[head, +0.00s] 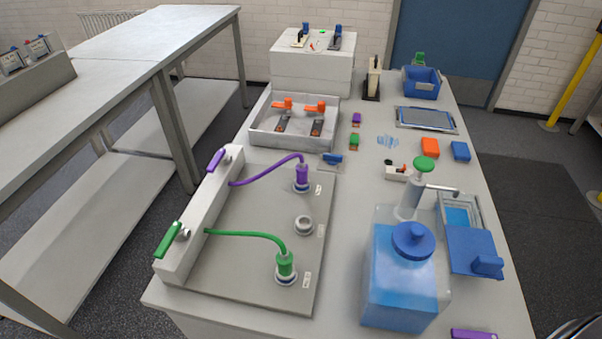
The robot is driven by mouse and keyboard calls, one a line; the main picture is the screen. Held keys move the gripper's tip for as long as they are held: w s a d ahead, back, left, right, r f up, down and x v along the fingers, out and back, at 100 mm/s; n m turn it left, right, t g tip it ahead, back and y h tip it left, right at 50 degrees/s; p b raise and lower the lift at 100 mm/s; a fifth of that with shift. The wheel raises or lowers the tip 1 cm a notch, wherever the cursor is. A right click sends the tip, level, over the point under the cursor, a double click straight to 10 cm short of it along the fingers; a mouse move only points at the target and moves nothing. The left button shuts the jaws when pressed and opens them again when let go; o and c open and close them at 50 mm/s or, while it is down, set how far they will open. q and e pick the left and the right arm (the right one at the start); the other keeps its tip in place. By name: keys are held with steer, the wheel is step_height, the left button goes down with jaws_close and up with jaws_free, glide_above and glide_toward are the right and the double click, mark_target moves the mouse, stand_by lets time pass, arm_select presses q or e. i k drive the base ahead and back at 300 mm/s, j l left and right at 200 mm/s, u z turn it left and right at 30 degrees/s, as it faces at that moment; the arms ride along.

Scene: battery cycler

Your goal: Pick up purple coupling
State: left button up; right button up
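A purple coupling (302,178) stands upright on a port of the grey plate (258,201), at the end of a purple hose (266,169). The hose runs left to a pale manifold (200,218) that carries a purple lever (216,160) and a green lever (168,239). A green coupling (285,265) with a green hose stands on the near port. Between the two couplings is an empty grey port (304,225). Neither gripper shows in the head view, and nothing touches the purple coupling.
A large jug of blue liquid (398,285) with a pump stands at the near right, beside a blue-lidded container (472,250). A tray (262,138) with orange-handled tools lies behind the plate. A purple item (472,334) is cut off at the near edge.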

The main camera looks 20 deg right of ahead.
mark_target(302, 169)
steer(key=j+z, duration=0.25)
steer(key=j, duration=0.45)
steer(key=j+z, duration=0.25)
steer(key=j, duration=0.4)
